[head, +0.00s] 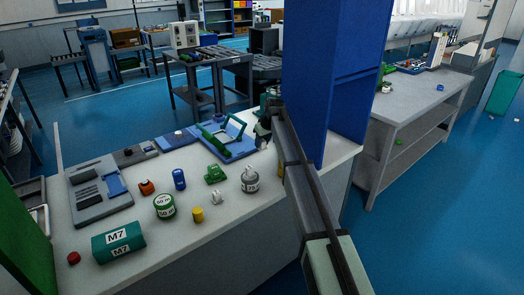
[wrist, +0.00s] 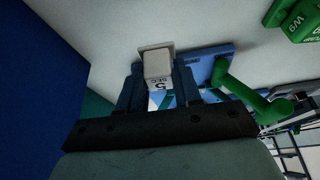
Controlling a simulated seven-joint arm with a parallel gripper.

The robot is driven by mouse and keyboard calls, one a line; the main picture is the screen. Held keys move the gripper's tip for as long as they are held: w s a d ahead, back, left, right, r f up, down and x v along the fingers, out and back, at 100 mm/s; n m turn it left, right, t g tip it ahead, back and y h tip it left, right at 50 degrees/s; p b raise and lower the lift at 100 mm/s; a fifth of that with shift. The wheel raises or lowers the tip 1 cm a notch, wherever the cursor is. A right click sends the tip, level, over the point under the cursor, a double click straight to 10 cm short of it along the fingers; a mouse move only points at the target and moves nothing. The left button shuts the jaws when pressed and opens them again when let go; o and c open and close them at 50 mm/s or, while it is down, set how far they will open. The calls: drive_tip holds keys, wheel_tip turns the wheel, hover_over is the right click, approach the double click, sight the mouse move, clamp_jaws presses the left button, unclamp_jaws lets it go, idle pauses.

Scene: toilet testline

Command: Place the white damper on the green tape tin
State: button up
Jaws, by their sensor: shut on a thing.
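In the head view my gripper (head: 264,124) is at the back right of the bench, beside the blue cabinet; the damper is not clearly visible there. The green tape tin (head: 165,207), round with a white label, stands at the front middle of the bench, to the left of and nearer than my gripper. Its top looks bare.
A blue fixture with a green frame (head: 228,137) is just left of my gripper. A grey labelled cylinder (head: 250,181), green part (head: 215,174), white clip (head: 216,198), yellow piece (head: 198,215) and blue cylinder (head: 179,179) stand between. The tall blue cabinet (head: 325,80) blocks the right.

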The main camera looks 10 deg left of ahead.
drive_tip(key=shift+a+r, duration=0.1)
drive_tip(key=shift+r, duration=0.85)
drive_tip(key=s+a+r+n, duration=0.1)
drive_tip(key=s+a, duration=0.2)
drive_tip(key=a, duration=0.4)
drive_tip(key=s+a+r+n, duration=0.1)
drive_tip(key=s+a, duration=0.2)
drive_tip(key=a, duration=0.4)
wheel_tip(320, 180, up, 5)
hover_over(161, 197)
drive_tip(key=s+d, duration=0.1)
drive_tip(key=shift+s+d+f+m, duration=0.1)
drive_tip(key=shift+d+f+m, duration=0.1)
drive_tip(key=shift+m, duration=0.4)
drive_tip(key=shift+f, duration=4.95)
drive_tip(key=shift+f, duration=0.1)
